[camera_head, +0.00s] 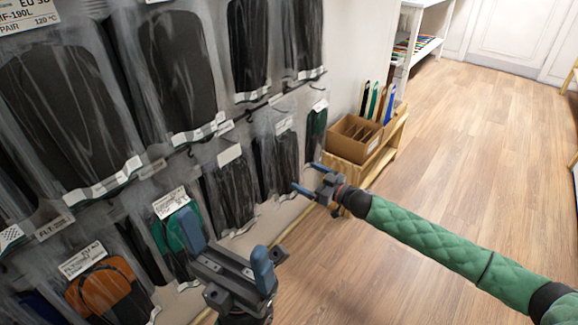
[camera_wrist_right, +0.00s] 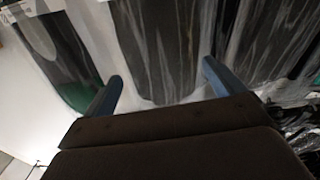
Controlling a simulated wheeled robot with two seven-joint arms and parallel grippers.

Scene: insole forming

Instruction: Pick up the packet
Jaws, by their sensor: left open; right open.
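Several clear packets with dark insoles hang in rows on the wall at the left, such as a large black one (camera_head: 178,75). Lower packets hold a green piece (camera_head: 178,232) and an orange-brown piece (camera_head: 103,290). My left gripper (camera_head: 228,240) is open and empty in front of the lower packets. My right gripper (camera_head: 306,178) is open, its fingers pointing at the lower right packets. In the right wrist view, a packet with a dark insole (camera_wrist_right: 158,50) hangs ahead, between the two open fingers in the picture. I cannot tell whether they touch it. Which packet is meant is not clear.
A white shelf unit (camera_head: 428,28) stands at the back. The wooden floor (camera_head: 480,130) at the right is clear.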

